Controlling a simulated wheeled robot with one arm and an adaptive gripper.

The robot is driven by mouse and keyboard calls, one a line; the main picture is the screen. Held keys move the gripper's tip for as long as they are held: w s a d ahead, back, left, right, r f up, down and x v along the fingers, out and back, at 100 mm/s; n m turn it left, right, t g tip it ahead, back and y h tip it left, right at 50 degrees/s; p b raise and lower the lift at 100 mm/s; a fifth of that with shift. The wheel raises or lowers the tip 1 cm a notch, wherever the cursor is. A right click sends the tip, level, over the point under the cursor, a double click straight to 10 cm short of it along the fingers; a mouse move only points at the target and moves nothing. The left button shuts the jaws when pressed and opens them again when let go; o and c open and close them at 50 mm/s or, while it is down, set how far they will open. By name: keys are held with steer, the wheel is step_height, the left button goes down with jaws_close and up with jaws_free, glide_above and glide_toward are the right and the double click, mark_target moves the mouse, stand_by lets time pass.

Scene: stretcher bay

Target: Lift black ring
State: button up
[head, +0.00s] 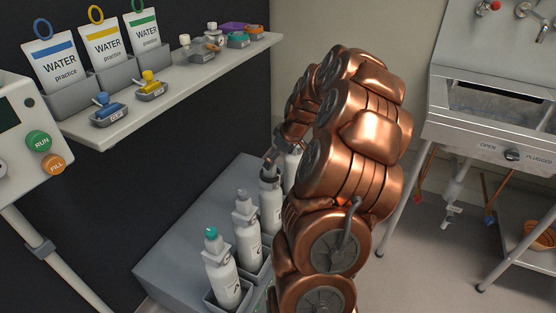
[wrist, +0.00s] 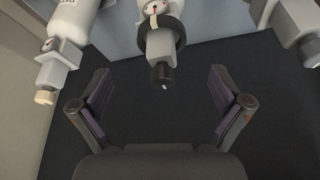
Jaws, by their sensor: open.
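The black ring (wrist: 178,43) sits around the neck of a white bottle in the wrist view, above a black-tipped outlet (wrist: 162,75). In the head view a dark ring (head: 269,175) shows near the top of the third bottle (head: 271,208) in the row, partly beside my arm. My gripper (wrist: 160,105) is open and empty, with its fingers spread on either side of the black tip and apart from the ring. In the head view my gripper (head: 275,155) is small and partly hidden by my copper arm.
More white bottles (head: 221,272) stand in the grey rack (head: 185,240). In the wrist view, a tan-tipped bottle (wrist: 60,65) is left and another grey-white part (wrist: 298,25) right. A shelf (head: 170,95) with water pouches is above; a sink (head: 495,105) stands right.

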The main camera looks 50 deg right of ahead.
mark_target(274, 166)
steer(key=x, duration=0.7)
steer(key=shift+w+a+f, duration=0.1)
steer(key=shift+a+f, duration=0.05)
steer(key=shift+f, duration=0.1)
steer(key=c, duration=1.5)
steer(key=shift+r, duration=0.1)
steer(key=shift+r+p, duration=0.6)
steer(key=shift+r, duration=3.75)
